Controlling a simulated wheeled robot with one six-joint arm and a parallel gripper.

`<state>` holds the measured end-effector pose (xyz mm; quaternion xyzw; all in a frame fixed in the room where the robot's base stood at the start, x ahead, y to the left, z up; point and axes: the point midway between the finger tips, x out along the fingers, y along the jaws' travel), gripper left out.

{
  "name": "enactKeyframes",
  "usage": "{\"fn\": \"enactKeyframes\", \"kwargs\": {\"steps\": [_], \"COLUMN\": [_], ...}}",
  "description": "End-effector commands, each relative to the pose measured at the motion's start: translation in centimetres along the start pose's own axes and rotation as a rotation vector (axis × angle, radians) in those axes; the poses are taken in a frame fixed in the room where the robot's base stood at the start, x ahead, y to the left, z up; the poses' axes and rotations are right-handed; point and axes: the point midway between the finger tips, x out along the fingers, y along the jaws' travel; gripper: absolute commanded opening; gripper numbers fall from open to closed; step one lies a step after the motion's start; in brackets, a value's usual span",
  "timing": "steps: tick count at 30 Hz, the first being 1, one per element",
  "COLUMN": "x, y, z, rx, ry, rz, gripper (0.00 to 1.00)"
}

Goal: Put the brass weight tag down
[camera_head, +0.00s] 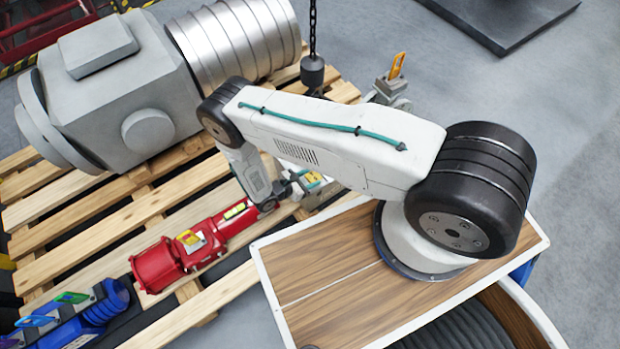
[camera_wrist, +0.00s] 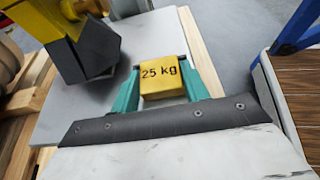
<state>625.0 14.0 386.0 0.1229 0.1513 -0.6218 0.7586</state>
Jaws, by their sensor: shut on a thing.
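The brass weight tag (camera_wrist: 162,78) is a small yellow block marked "25 kg". In the wrist view my gripper (camera_wrist: 164,84) is shut on it, with a teal finger at each side. A pale grey flat surface lies beyond and below the tag; I cannot tell whether the tag touches it. In the head view my gripper (camera_head: 312,183) is beyond the pallet's near right part, partly hidden by my arm, and the tag is hard to make out there.
A red actuator (camera_head: 170,263) with yellow labels lies on the wooden pallet (camera_head: 75,226), left of my gripper. A large grey actuator (camera_head: 110,95) stands behind. A dark weight (camera_head: 313,72) hangs on a chain. Blue actuator parts (camera_head: 80,320) sit at lower left. A yellow and dark grey part (camera_wrist: 85,50) is close to the left finger.

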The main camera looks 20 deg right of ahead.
Motion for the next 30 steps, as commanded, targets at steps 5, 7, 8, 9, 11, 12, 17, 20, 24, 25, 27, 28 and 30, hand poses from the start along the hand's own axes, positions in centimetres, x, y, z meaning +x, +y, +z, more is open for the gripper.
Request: {"fn": "enactKeyframes", "kwargs": {"steps": [5, 7, 8, 9, 11, 12, 17, 20, 24, 25, 27, 28, 30], "x": [0.2, 0.2, 0.2, 0.2, 0.2, 0.3, 0.3, 0.3, 0.3, 0.2, -0.1, -0.5, -1.5], "y": [0.0, 0.0, 0.0, 0.0, 0.0, 0.0, 0.0, 0.0, 0.0, 0.0, 0.1, 0.1, 0.2], "z": [-0.6, -0.5, -0.5, -0.6, -0.7, -0.8, -0.8, -0.8, -0.8, -0.7, -0.5, -0.5, -0.5], "rx": [0.001, 0.001, 0.001, 0.001, 0.001, 0.001, 0.001, 0.001, 0.001, 0.001, 0.002, 0.002, 0.002], "ry": [0.000, 0.000, 0.000, 0.000, 0.000, 0.000, 0.000, 0.000, 0.000, 0.000, 0.000, 0.000, 0.001], "rz": [-0.001, -0.001, -0.001, -0.001, -0.001, -0.001, -0.001, 0.000, 0.000, 0.000, 0.001, 0.002, 0.004], "gripper": [0.20, 0.20, 0.20, 0.20, 0.20, 0.20, 0.67, 0.67, 0.67, 0.67, 0.67, 0.67, 0.67]}}
